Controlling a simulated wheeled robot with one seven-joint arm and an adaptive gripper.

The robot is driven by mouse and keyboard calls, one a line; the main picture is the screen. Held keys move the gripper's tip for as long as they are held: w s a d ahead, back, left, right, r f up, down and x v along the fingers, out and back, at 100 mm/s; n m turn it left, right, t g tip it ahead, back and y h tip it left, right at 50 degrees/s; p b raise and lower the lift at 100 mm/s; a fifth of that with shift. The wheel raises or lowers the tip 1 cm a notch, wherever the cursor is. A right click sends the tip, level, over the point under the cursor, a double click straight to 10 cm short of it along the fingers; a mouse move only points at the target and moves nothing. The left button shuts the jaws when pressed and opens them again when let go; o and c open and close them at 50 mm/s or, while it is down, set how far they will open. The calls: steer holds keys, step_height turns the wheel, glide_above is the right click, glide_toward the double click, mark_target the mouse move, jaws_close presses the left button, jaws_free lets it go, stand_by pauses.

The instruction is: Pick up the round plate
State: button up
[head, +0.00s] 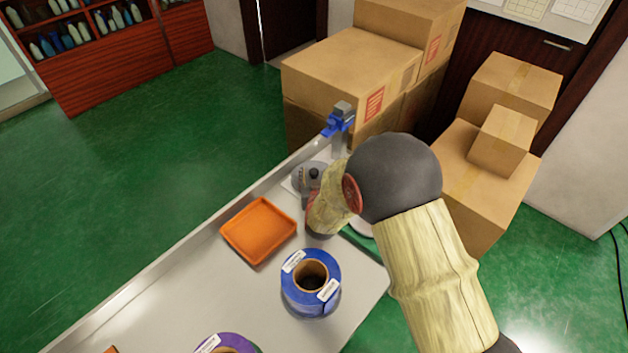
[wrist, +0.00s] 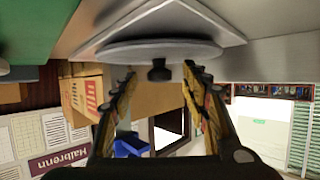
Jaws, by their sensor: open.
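The round plate (wrist: 147,47) is a pale grey disc with a short dark knob (wrist: 158,72) at its middle. In the wrist view it lies on a light square base, above my fingertips in the picture. My gripper (wrist: 159,75) is open, with one finger on each side of the knob in the picture. I cannot tell whether the fingers touch anything. In the head view the plate (head: 299,184) is at the far end of the table, partly hidden by my gripper (head: 316,198).
An orange tray (head: 258,230) and a blue roll (head: 311,283) stand on the table (head: 205,300), nearer me. A post with a blue clamp (head: 338,124) rises behind the plate. Cardboard boxes (head: 350,68) are stacked beyond. A white round thing (head: 364,228) is partly behind my arm.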

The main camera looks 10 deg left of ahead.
steer(key=shift+w, duration=0.3)
steer(key=shift+c, duration=1.2)
jaws_close()
